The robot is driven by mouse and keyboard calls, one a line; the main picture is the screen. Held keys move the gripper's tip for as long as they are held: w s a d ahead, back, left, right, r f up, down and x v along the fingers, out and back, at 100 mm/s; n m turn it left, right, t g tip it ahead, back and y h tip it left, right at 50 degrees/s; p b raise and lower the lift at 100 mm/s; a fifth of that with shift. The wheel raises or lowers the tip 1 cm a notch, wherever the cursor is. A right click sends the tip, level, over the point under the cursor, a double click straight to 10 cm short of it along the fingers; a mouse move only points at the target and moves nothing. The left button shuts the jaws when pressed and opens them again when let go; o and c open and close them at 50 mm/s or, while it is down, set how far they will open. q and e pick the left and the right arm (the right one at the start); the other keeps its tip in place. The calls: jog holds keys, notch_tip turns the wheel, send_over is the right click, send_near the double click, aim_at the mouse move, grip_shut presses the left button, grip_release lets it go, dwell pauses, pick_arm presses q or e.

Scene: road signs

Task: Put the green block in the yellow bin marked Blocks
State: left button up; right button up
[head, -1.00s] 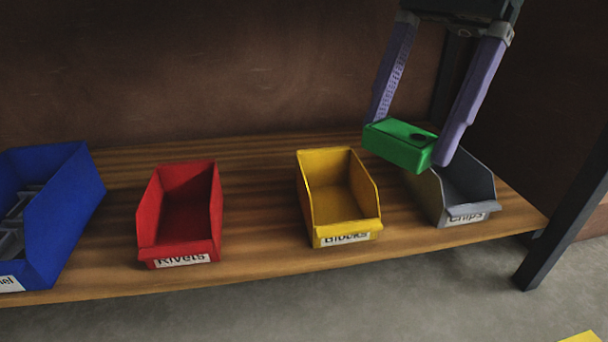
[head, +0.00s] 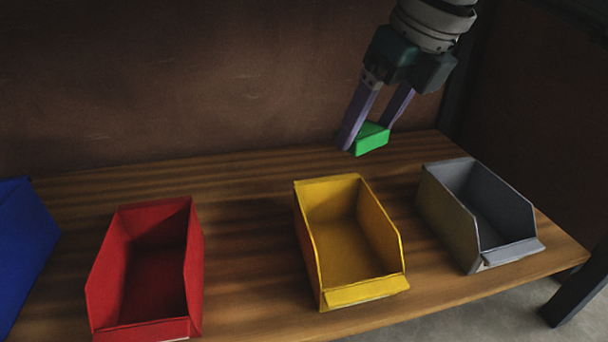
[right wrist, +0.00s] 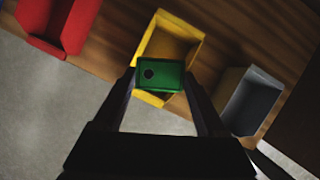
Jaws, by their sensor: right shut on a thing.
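The green block (head: 371,138) is held between the fingers of my right gripper (head: 366,134), which is shut on it. In the head view it hangs above the back of the shelf, behind and slightly right of the yellow bin (head: 398,262). The right wrist view shows the green block (right wrist: 160,75) with a dark round spot, overlapping the yellow bin (right wrist: 158,47) beyond it. The yellow bin looks empty, and its label cannot be read now; earlier it read Blocks. My left gripper is not in view.
An empty red bin (head: 103,280) stands left of the yellow one, and part of a blue bin (head: 22,250) shows at the far left. A grey bin (head: 445,220) stands to the right. The wooden shelf (head: 245,220) has bare gaps between bins. A brown wall (head: 200,80) rises behind.

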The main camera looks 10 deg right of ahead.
jog(key=f+b, duration=0.4)
jog(key=f, duration=0.2)
jog(key=f+b, duration=0.3)
jog(key=f, duration=0.3)
jog(key=f+b, duration=0.4)
jog(key=f, duration=0.3)
jog(key=shift+s+b, duration=0.3)
jog(key=shift+s, duration=0.1)
jog(key=shift+f, duration=0.1)
jog(key=shift+f+b, duration=0.3)
jog(key=shift+f, duration=0.2)
jog(key=o, duration=1.6)
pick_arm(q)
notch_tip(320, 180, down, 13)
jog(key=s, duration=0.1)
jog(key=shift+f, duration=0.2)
